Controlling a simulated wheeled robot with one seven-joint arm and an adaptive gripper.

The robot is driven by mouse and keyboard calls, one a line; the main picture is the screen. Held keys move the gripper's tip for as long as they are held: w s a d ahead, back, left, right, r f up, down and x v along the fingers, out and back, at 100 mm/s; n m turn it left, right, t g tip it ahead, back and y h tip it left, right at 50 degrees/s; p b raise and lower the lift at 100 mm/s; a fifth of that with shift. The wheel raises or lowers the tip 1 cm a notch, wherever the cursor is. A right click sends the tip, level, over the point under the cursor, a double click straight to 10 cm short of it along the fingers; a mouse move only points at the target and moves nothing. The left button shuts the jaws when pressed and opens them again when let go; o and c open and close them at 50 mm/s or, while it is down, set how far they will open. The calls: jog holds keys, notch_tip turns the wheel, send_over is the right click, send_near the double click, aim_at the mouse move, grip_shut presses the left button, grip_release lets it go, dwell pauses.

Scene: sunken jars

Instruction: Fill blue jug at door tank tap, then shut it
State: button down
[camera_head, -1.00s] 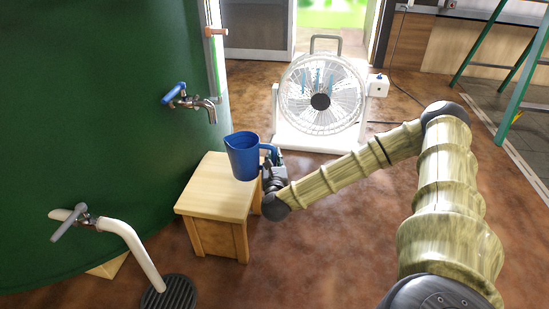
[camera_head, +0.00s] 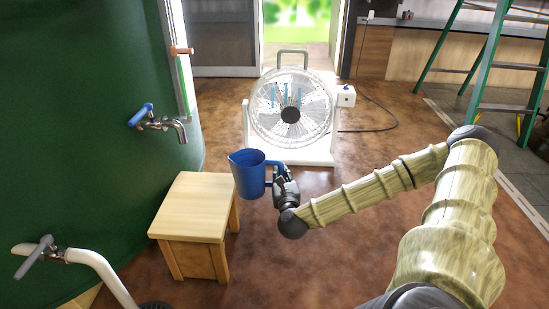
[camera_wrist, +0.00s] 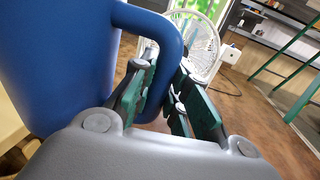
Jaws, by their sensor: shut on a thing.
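The blue jug (camera_head: 248,174) is upright, with its handle toward my gripper (camera_head: 282,178). My gripper is shut on the jug's handle, which shows between the green fingers in the wrist view (camera_wrist: 163,65). The jug appears to the right of the wooden stool (camera_head: 195,192) in the head view, apart from the tap. The tank tap with a blue lever (camera_head: 141,114) and metal spout (camera_head: 180,131) sticks out of the green tank (camera_head: 80,90), to the left of and above the jug. No water shows at the spout. The jug's inside is hidden.
A second tap with a grey lever (camera_head: 35,257) feeds a white pipe (camera_head: 104,272) at the lower left. A fan (camera_head: 291,110) stands behind the jug, its cable on the floor. A green ladder (camera_head: 484,75) stands at the right. Brown floor between is open.

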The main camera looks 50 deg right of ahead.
aim_at(251, 180)
jog(key=shift+w+a+f+b, duration=0.5)
jog(key=shift+w+a+b, duration=0.25)
jog(key=shift+w+b, duration=0.15)
jog(key=w+a+b, duration=0.1)
jog(key=w, duration=0.1)
jog(key=w+a+f+b, duration=0.1)
jog(key=w+a, duration=0.1)
jog(key=w+a+f+b, duration=0.1)
jog(key=w+a+b, duration=0.1)
jog(key=shift+f, duration=0.15)
jog(key=shift+w+a+f+b, duration=0.4)
jog(key=shift+w+a+b, duration=0.2)
jog(key=shift+w+a, duration=0.55)
jog(key=shift+w+a+f+b, duration=0.35)
jog(key=shift+w+a+b, duration=0.3)
jog(key=shift+w+a, duration=0.5)
jog(key=shift+w+a+f+b, duration=0.5)
jog(key=shift+w+a, duration=0.4)
jog(key=shift+w, duration=0.5)
jog(key=shift+r, duration=0.1)
jog(key=c, duration=1.3)
grip_release()
jog(key=shift+s+a+f, duration=0.1)
jog(key=shift+f, duration=0.1)
